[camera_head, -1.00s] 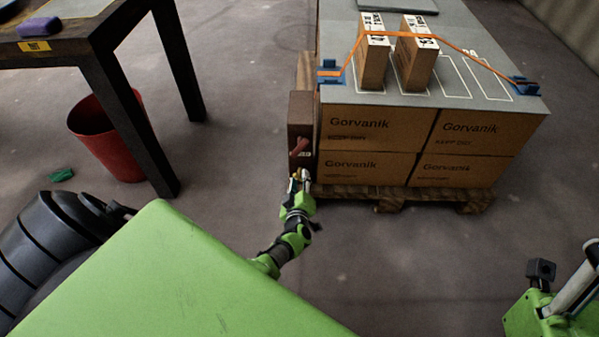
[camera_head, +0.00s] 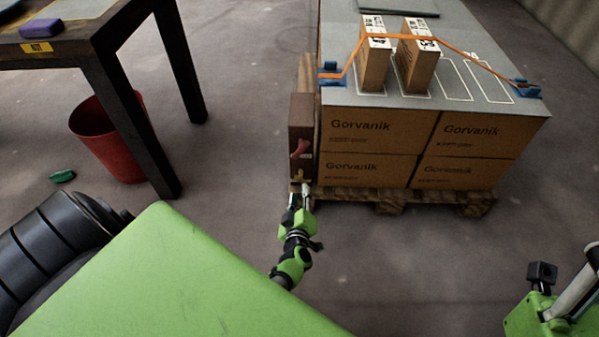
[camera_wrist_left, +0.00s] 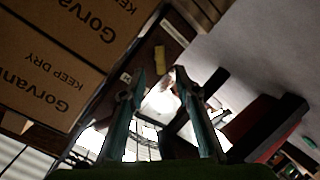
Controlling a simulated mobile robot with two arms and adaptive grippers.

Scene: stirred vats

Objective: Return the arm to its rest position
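My left arm reaches up the middle of the head view. Its gripper (camera_head: 300,190) is just below and in front of a narrow brown box with a red handle (camera_head: 301,150), fixed at the left side of the carton stack. In the left wrist view the two fingers (camera_wrist_left: 157,88) stand apart with nothing visible held between them. The brown box (camera_wrist_left: 150,45) with a yellow mark lies beyond the fingertips there. My right gripper is not in view; only a green and black part of mine shows at the lower right.
A pallet (camera_head: 390,197) bears several Gorvanik cartons (camera_head: 375,135) under a grey top, with two upright boxes (camera_head: 415,65) behind an orange strap (camera_head: 465,52). A dark table (camera_head: 95,45) and a red bin (camera_head: 110,140) stand at left. The floor right of my arm is clear.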

